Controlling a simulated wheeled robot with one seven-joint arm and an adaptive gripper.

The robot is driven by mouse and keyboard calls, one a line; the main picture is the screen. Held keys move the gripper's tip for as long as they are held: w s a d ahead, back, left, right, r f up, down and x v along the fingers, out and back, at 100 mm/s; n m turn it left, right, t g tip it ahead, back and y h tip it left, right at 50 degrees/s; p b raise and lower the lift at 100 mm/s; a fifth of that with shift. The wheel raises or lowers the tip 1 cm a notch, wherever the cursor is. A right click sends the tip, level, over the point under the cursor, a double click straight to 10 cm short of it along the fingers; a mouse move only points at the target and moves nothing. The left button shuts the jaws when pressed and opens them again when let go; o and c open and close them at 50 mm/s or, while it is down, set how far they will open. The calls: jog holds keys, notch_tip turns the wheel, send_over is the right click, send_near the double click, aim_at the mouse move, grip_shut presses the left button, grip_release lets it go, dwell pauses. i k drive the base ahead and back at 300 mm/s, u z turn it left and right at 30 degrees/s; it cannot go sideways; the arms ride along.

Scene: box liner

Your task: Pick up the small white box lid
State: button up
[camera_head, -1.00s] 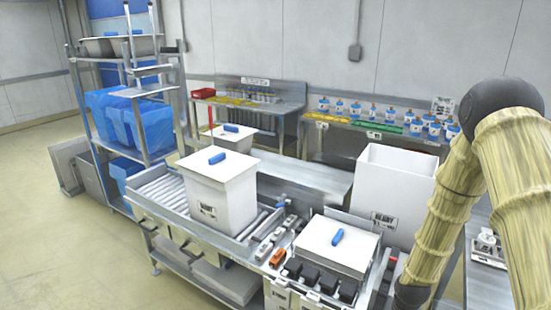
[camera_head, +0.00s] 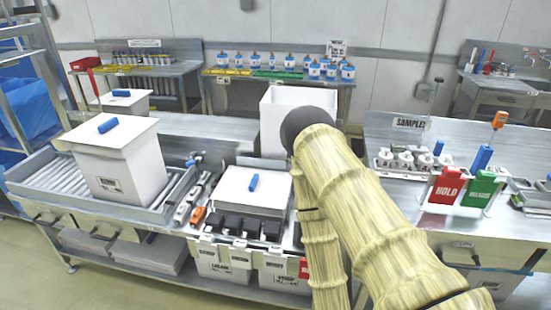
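A flat white box lid (camera_head: 236,186) with a blue handle lies on the middle of the bench, behind a row of black blocks. A larger white box at the left carries a similar white lid (camera_head: 120,132) with a blue handle. A smaller white box behind it also has a white lid (camera_head: 113,101) with a blue handle. Which of these the task means by the small lid, I cannot say for certain. My arm crosses the right-centre of the head view, just right of the middle lid. My gripper is not visible.
An open white box (camera_head: 285,118) stands behind the middle lid, partly covered by my arm. A roller conveyor (camera_head: 48,175) lies at the left. Red (camera_head: 446,186) and green (camera_head: 482,190) signs stand on the right bench. Floor shows at the lower left.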

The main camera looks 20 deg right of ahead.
aim_at(110, 135)
jog(key=u, duration=2.6)
jog(key=i, duration=1.7)
jog(key=z, duration=1.45)
